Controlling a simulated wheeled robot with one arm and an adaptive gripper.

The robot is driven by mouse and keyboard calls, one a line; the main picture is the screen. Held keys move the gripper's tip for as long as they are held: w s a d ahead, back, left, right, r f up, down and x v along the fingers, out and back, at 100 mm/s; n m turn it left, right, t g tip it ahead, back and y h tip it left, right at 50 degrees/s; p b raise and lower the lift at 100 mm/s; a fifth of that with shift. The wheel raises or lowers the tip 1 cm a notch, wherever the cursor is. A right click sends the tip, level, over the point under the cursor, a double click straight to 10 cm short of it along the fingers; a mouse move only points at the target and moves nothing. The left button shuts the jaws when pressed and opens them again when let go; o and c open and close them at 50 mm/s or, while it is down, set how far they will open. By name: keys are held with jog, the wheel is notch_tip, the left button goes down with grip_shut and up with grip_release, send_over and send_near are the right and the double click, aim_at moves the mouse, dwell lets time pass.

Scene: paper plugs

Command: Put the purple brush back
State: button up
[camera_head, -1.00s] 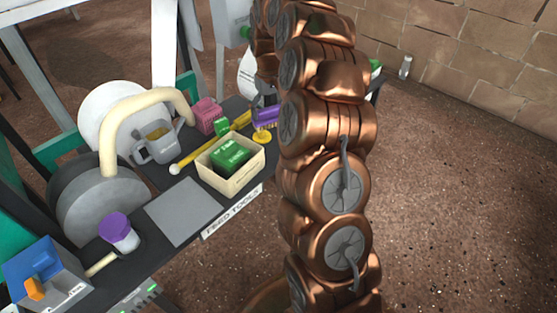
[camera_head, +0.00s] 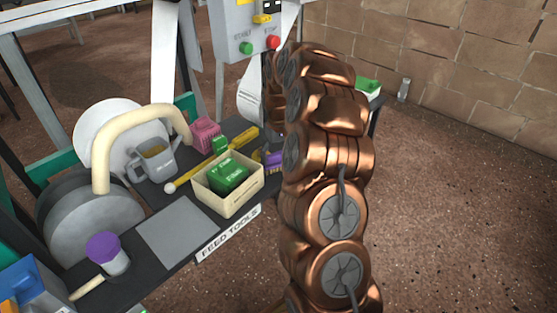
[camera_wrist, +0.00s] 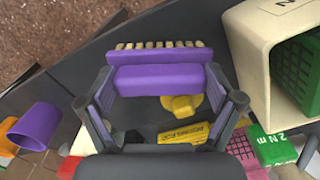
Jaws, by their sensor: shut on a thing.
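The purple brush (camera_wrist: 158,80) has a row of pale bristles along its far edge in the wrist view. My gripper (camera_wrist: 160,92) is shut on its purple body, one finger at each end. In the head view, a bit of the brush (camera_head: 273,159) shows beside the cream box, partly covered by my arm. The gripper itself is mostly hidden there. A yellow knob-like piece (camera_wrist: 182,106) and a yellow label (camera_wrist: 187,133) show between the fingers, below the brush in the picture. I cannot tell whether the brush touches the table.
A cream box (camera_head: 226,198) with a green block (camera_head: 229,175) stands close to the brush. A control box (camera_head: 243,28) stands behind.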

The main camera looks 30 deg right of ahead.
jog(key=shift+f, duration=0.3)
jog(key=shift+f, duration=0.15)
jog(key=o, duration=0.8)
